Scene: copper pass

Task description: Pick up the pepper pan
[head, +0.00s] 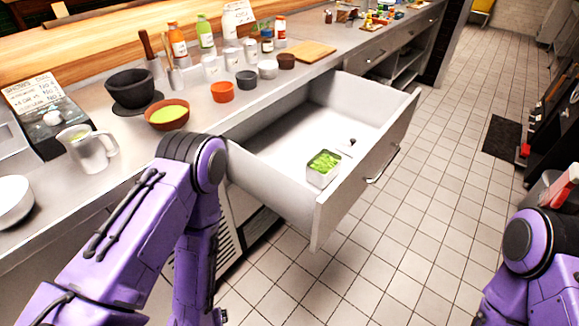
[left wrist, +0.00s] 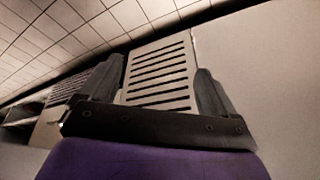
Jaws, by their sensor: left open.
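The pepper pan (head: 318,180) is a small metal pan filled with chopped green pepper. It sits upright inside the open drawer, near the drawer's front corner. My left gripper (left wrist: 157,88) shows in the left wrist view with its two dark fingers apart and nothing between them. It faces a slatted vent panel, and the pan does not show in that view. In the head view my left arm reaches down beside the counter, left of the drawer, and its gripper cannot be made out. Only part of my right arm shows at the lower right; its gripper is out of view.
The white drawer (head: 282,139) stands pulled out from the counter, with a small dark-topped item (head: 350,145) near the pan. Tiled floor (head: 430,200) right of the drawer is clear.

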